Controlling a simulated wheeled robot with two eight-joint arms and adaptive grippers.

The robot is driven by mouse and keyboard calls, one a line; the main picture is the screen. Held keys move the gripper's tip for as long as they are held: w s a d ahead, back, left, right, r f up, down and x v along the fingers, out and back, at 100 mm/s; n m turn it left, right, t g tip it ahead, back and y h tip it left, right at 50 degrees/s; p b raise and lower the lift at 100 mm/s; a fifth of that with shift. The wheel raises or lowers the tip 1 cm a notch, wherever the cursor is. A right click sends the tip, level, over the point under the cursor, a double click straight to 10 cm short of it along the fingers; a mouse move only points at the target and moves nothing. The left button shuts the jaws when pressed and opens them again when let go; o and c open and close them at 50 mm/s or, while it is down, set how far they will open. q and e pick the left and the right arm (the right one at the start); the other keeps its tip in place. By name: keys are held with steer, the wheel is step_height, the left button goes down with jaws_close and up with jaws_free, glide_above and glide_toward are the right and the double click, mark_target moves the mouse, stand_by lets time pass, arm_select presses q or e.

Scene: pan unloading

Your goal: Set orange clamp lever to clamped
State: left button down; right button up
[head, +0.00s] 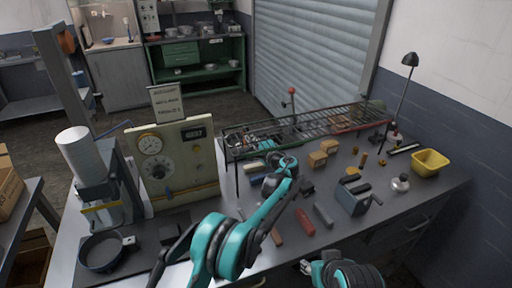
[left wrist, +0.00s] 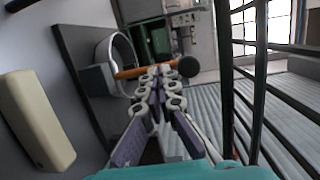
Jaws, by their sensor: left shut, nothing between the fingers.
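The orange clamp lever (left wrist: 133,72) shows in the left wrist view as a thin orange rod with a black ball knob (left wrist: 188,67) at its right end. It crosses in front of a pale ring (left wrist: 119,62) beside a grey plate. My left gripper (left wrist: 161,72) is shut and empty, its fingertips at the rod close to the knob. I cannot tell whether they touch. In the head view my left gripper (head: 262,141) is small, at the near left end of the wire rack, and I cannot pick out the lever there. My right arm shows at the bottom edge; its jaws are unclear.
The long wire rack (head: 330,122) runs along the back of the bench. A beige box with dials (head: 190,186) stands to the left. Loose blocks, a red piece (head: 305,222), a blue-grey holder (head: 352,197) and a yellow bin (head: 430,161) occupy the right side.

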arm_select(q)
steer(key=shift+w+a, duration=0.2)
steer(key=shift+w, duration=0.2)
